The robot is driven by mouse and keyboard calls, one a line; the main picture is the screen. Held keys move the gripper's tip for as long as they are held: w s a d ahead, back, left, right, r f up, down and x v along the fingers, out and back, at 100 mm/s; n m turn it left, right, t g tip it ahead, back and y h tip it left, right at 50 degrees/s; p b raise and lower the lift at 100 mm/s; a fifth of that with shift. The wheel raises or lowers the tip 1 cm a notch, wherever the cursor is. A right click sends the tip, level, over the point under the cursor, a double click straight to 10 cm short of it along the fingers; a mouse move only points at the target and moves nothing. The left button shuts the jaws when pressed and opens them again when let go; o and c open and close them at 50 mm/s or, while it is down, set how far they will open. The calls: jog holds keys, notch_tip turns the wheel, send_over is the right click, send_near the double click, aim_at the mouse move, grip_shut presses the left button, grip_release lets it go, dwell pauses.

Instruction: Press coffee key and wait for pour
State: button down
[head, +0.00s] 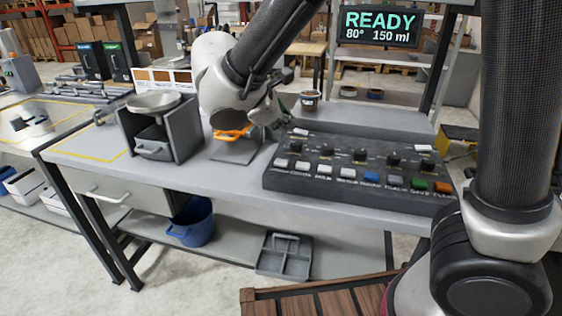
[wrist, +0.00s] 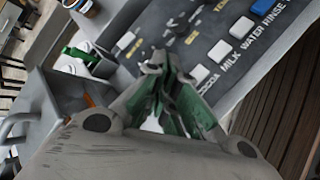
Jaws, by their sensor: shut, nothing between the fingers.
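The dark control panel (head: 345,195) lies on the bench with a row of keys along its front: several white ones, then blue, grey, green and orange. In the wrist view, labels COCOA, MILK, WATER and RINSE read beside the white cocoa key (wrist: 200,75) and its neighbours. No coffee label is readable; my gripper covers that end of the row. My gripper (wrist: 155,62) is shut and empty, over the panel's left end; in the head view (head: 272,118) it is by the panel's back left corner. Contact with a key cannot be told. The display (head: 380,25) reads READY, 80°, 150 ml.
A labelled cup (head: 309,100) stands behind the panel. Left of the panel are a grey stand with an orange part (head: 232,133) and a grey dispenser with a metal bowl (head: 153,102). A blue bucket (head: 192,222) sits on the lower shelf.

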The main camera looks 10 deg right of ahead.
aim_at(284, 163)
jog(key=shift+f, duration=3.3)
jog(key=shift+f, duration=0.1)
jog(key=shift+f, duration=0.3)
jog(key=shift+f, duration=0.45)
jog(key=shift+r, duration=0.9)
jog(key=shift+r, duration=2.5)
